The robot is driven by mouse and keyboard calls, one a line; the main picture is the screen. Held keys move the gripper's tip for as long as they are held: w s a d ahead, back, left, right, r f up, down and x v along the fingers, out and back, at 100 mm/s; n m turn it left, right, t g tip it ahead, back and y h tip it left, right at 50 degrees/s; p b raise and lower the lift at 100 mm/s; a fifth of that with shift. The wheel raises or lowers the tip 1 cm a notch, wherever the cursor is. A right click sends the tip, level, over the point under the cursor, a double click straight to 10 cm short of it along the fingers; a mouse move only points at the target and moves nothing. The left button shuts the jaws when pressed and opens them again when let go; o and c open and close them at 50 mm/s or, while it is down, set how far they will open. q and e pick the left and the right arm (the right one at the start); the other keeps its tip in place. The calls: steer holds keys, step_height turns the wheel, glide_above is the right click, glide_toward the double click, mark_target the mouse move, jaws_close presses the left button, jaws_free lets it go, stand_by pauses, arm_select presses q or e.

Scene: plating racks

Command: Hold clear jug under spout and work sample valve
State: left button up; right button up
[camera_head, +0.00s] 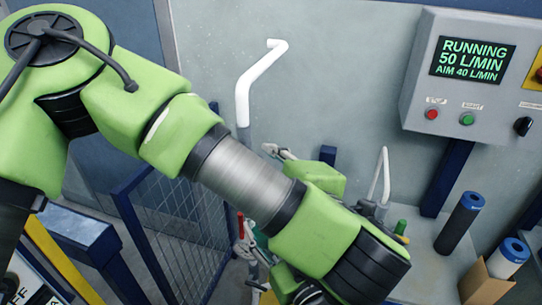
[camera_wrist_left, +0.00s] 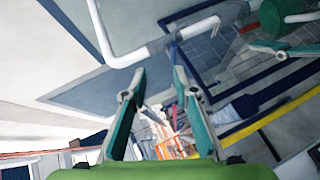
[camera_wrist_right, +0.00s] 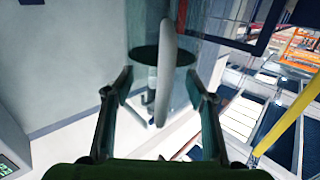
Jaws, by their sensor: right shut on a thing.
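My left arm crosses the head view. Its gripper is partly hidden there; in the left wrist view the left gripper (camera_wrist_left: 158,76) is open, fingers apart and empty, with a bent white pipe (camera_wrist_left: 122,58) just beyond the tips. The head view shows a white hooked pipe (camera_head: 252,78) against the wall and a small red lever (camera_head: 240,224) low behind my arm. In the right wrist view my right gripper (camera_wrist_right: 163,88) is shut on the clear jug; the jug's pale handle (camera_wrist_right: 168,70) runs between the fingers. I cannot tell whether the jug is under the spout.
A grey control box (camera_head: 415,100) at right reads RUNNING 50 L/MIN, AIM 40 L/MIN. A blue mesh guard (camera_head: 175,235) is at lower left.

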steer(key=s, duration=0.4)
steer(key=shift+a+r+p, duration=0.1)
steer(key=shift+a+p, duration=0.05)
steer(key=shift+p, duration=0.25)
steer(key=shift+w, duration=0.1)
